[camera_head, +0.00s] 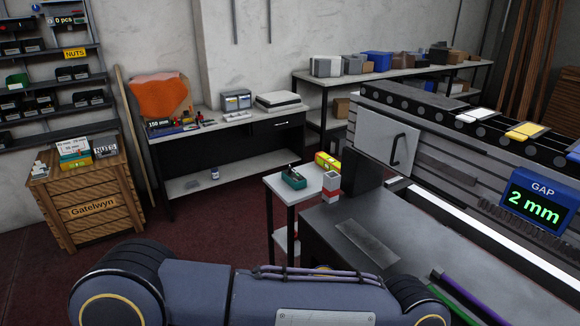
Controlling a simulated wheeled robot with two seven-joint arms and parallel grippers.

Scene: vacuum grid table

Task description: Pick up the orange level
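I cannot make out an orange level for certain in the head view. A yellow bar-shaped object (328,161) lies at the back edge of the small white side table, but I cannot tell whether it is a level. One of my arms crosses the bottom of the view and hides the floor and part of the grey worktop behind it. Neither of my grippers is in view.
The small side table (312,183) also holds a green object (293,178) and a red-and-white box (331,185). The grey worktop (325,225) bears a flat plate (367,244). Green and purple bars (478,300) lie at lower right. Carpet (215,225) is clear.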

